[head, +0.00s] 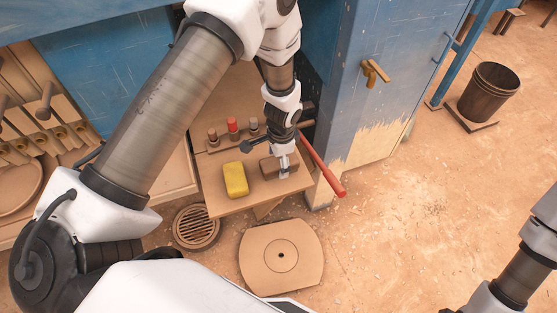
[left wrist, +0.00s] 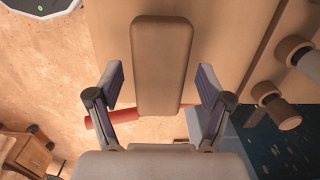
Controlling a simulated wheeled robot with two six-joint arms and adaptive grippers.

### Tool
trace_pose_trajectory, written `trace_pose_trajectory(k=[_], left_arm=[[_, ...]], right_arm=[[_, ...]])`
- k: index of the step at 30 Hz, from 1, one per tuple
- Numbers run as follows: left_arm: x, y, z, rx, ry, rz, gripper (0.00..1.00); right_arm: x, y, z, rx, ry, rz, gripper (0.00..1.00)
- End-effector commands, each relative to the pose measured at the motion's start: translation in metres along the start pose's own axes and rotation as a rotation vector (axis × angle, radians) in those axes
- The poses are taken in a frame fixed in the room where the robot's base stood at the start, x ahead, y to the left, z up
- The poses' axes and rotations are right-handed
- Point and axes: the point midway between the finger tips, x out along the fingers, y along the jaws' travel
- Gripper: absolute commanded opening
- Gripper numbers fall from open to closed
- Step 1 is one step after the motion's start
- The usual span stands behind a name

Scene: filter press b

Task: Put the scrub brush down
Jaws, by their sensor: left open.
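The scrub brush (head: 267,168) is a brown block lying on a small wooden shelf (head: 222,205), beside a yellow sponge (head: 236,180). In the left wrist view the brush (left wrist: 165,62) shows as a long rounded block, its near end between my fingers. My left gripper (head: 285,168) is at the brush, pointing down. In the left wrist view the left gripper (left wrist: 160,88) is open, with a visible gap between each finger and the brush. The brush's underside is hidden. My right arm enters at the lower right of the head view, its gripper out of frame.
Several knobbed valves (head: 232,126) stand behind the brush. A red bar (head: 325,170) slants past the shelf's right side, near a blue cabinet (head: 350,110). A round drain grate (head: 196,227) and a plate (head: 265,268) lie on the floor. Floor at right is mostly clear.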

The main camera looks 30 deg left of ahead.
Motion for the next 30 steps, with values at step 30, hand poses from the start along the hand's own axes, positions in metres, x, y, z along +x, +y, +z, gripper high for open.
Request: trace_pose_trajectory(k=[30], left_arm=[[-0.117,0.000,0.000,0.001,0.000,-0.001,0.79]], right_arm=[[0.016,0.000,0.000,0.000,0.000,0.000,0.40]])
